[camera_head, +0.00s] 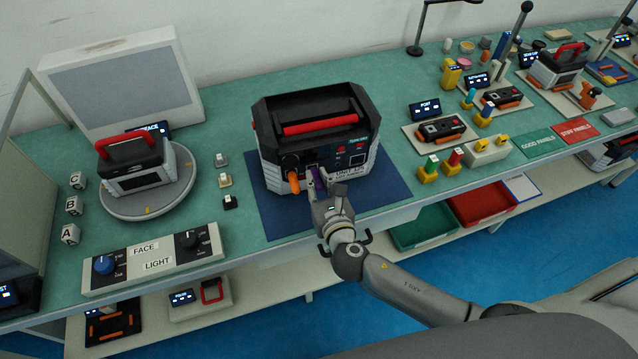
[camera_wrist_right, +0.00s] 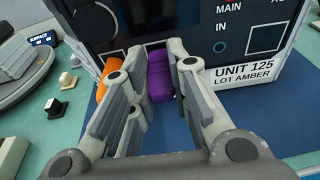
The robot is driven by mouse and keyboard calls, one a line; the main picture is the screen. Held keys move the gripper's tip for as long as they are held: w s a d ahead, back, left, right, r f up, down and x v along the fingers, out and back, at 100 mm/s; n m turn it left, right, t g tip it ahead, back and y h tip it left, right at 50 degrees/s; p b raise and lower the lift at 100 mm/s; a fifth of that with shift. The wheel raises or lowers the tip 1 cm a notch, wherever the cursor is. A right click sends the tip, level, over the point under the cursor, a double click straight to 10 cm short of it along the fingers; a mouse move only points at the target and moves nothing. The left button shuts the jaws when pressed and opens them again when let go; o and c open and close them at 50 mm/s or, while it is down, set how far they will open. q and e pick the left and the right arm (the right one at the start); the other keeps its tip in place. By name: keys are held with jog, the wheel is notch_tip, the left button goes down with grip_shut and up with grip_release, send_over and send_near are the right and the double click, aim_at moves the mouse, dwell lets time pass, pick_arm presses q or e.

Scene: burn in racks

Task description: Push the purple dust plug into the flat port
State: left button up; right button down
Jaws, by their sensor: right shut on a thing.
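The purple dust plug (camera_wrist_right: 160,76) is between the fingers of my right gripper (camera_wrist_right: 158,82), which is shut on it. The plug's far end is at the lower front face of the black and grey unit (camera_wrist_right: 222,28); I cannot tell whether it is inside the port, and the port itself is hidden. In the head view, my right gripper (camera_head: 317,182) is at the front of the unit (camera_head: 262,125), and a little of the purple plug (camera_head: 318,173) shows. My left gripper is not in view.
An orange plug (camera_head: 293,182) sticks out of the unit's front just left of my right gripper. The unit stands on a blue mat (camera_head: 385,193). A control box with knobs (camera_head: 150,262) is at the left, and small keycap-like blocks (camera_head: 225,181) lie between.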

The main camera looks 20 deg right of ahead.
jog(key=shift+w+r, duration=0.1)
jog(key=shift+w, duration=0.3)
jog(key=c, duration=1.3)
grip_release()
jog(key=v, duration=1.2)
